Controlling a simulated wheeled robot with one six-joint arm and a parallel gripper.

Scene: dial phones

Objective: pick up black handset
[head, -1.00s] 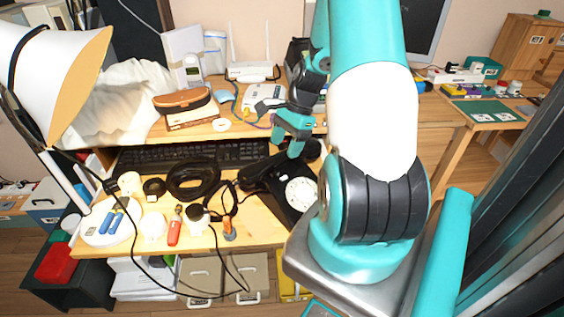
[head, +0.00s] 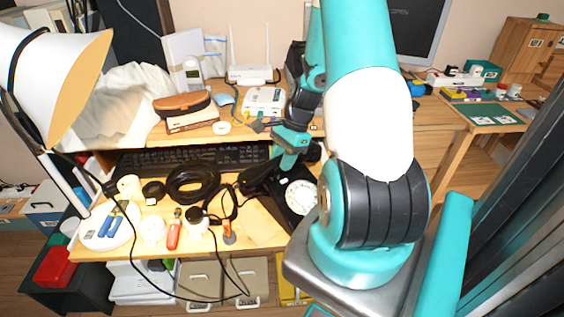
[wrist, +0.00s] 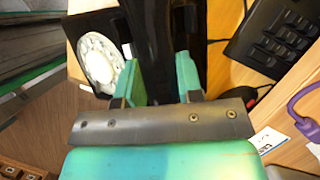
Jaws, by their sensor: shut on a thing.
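The black dial phone (head: 299,207) with a white dial sits on the desk's lower shelf, right of the middle in the head view. Its white dial (wrist: 99,62) shows at the left of the wrist view. The black handset (head: 262,178) lies across the phone's far side in the head view. In the wrist view the handset (wrist: 158,45) runs between my two teal fingers. My gripper (head: 289,158) is shut on the handset. My arm hides part of the phone's right side. I cannot tell whether the handset is clear of the cradle.
A black keyboard (head: 195,158) lies behind. A coiled black cable (head: 193,184), a red-handled tool (head: 173,236) and a white lamp base (head: 107,228) are to the left. A raised shelf with a white router (head: 250,74) stands at the back.

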